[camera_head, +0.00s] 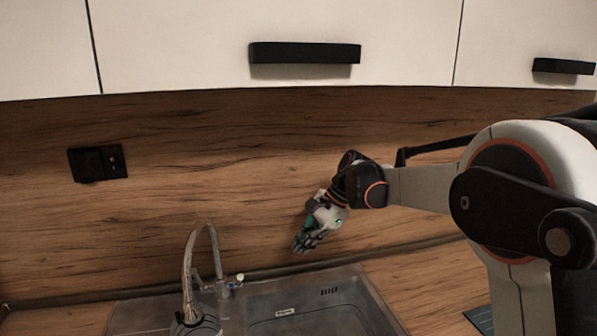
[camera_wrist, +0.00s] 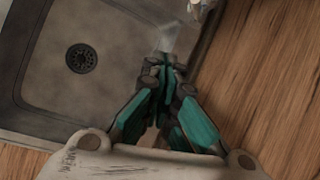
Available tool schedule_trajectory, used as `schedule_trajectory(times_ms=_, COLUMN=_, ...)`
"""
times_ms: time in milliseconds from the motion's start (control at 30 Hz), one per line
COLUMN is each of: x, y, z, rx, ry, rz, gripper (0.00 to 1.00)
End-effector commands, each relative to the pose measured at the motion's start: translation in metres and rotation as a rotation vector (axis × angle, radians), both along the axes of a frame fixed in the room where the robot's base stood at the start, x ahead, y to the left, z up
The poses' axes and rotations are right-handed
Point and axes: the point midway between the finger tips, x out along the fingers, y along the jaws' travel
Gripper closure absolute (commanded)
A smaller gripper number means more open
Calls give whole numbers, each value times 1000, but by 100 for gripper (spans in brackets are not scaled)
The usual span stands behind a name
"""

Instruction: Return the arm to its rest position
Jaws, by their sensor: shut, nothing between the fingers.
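My gripper (camera_head: 303,246) is at the end of my arm, which reaches in from the right in the head view. It hangs in front of the wooden splashback, above the back right part of the sink (camera_head: 352,290). In the wrist view my gripper (camera_wrist: 166,66) is shut, its teal fingers together with nothing between them. The sink (camera_wrist: 110,50) lies below it with its round drain to the left.
A tall curved faucet (camera_head: 188,262) stands at the sink's left. White upper cabinets (camera_head: 180,50) with black handles (camera_head: 305,54) run overhead. A black socket (camera_head: 97,163) is on the splashback (camera_head: 230,150). Wooden countertop (camera_head: 428,282) lies right of the sink.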

Motion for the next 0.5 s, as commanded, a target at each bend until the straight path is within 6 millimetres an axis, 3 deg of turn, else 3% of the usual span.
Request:
schedule_trajectory(times_ms=200, x=-50, y=-34, z=34, rx=-87, ry=-170, rz=100, gripper=100)
schedule_trajectory(times_ms=500, x=-124, y=-80, z=58, rx=-237, ry=-387, rz=264, gripper=100)
